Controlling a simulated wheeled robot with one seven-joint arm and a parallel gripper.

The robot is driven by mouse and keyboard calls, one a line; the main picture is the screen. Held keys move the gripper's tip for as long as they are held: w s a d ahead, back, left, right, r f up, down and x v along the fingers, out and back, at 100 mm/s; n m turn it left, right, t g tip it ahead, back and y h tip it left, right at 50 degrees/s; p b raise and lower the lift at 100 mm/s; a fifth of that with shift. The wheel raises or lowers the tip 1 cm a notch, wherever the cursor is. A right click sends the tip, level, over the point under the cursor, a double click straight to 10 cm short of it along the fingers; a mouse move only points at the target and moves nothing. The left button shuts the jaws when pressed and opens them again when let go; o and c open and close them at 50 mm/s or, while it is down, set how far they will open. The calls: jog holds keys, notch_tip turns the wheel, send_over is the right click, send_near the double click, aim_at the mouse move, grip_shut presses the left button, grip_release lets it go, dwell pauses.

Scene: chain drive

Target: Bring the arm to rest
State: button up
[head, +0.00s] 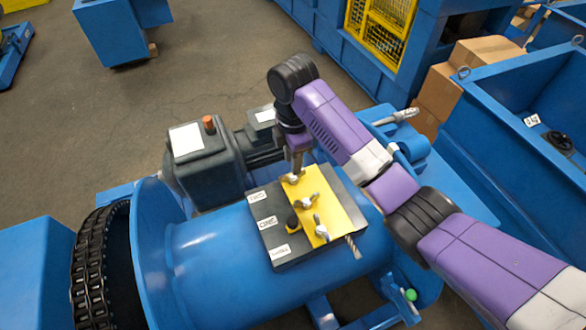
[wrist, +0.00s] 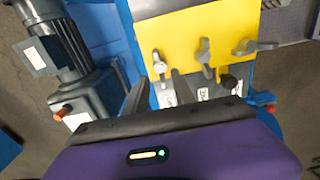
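My purple arm (head: 340,125) reaches in from the lower right over a blue drum machine. My gripper (head: 297,172) points down at the far end of a yellow plate, close to the wing nut (head: 292,180) there. In the wrist view, the two dark fingers of my gripper (wrist: 158,92) stand apart with nothing held between them. The yellow plate (wrist: 185,30) and the wing nuts, such as the one nearest the fingers (wrist: 160,66), lie just beyond the tips. Whether a finger touches this nut I cannot tell.
The yellow plate lies on a dark labelled plate (head: 262,222) on the blue drum (head: 215,265). A dark motor (head: 208,165) stands to the left, close to my gripper. A black knob (head: 292,220) and a drill bit (head: 353,247) are nearby. A chain (head: 90,270) runs at left.

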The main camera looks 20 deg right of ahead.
jog(key=shift+r, duration=1.05)
